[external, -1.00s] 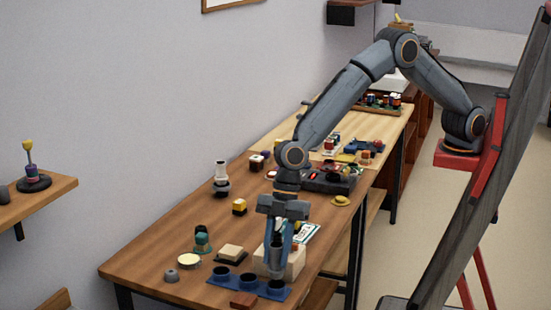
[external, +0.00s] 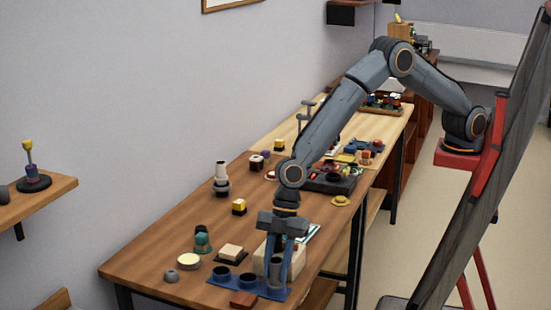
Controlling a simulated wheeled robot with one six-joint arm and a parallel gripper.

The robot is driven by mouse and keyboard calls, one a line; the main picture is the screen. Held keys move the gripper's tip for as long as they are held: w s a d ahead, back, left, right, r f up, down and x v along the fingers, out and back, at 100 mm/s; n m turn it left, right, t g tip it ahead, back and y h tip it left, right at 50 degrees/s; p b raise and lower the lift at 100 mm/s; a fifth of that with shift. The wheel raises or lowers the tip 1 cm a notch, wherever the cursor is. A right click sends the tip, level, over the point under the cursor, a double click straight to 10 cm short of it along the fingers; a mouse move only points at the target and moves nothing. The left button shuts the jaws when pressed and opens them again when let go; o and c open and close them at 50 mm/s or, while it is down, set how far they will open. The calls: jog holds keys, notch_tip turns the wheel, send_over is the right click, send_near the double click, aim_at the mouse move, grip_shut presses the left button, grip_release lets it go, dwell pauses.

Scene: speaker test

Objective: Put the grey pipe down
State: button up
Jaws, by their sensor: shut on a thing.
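My gripper (external: 278,262) points straight down near the front end of the wooden table. It is shut on the grey pipe (external: 276,270), a short upright cylinder between its fingers. The pipe is at the right end of the blue rack (external: 234,283), a low block with round dark holes. The pipe's lower end is low over or inside the right hole; I cannot tell which. The fingers partly hide the pipe and that hole.
A cream box (external: 296,258) stands close behind my gripper. A red-brown block (external: 243,299) lies in front of the rack. A cream block on a dark base (external: 231,253) and a pale round tin (external: 189,261) stand to the left. The table's middle is mostly clear.

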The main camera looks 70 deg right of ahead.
jog(key=o, duration=1.1)
jog(key=shift+c, duration=0.2)
jog(key=shift+r+p, duration=0.35)
jog(key=shift+p, duration=0.1)
jog(key=b+v, duration=0.3)
jog(key=v, duration=0.9)
jog(key=shift+r, duration=0.1)
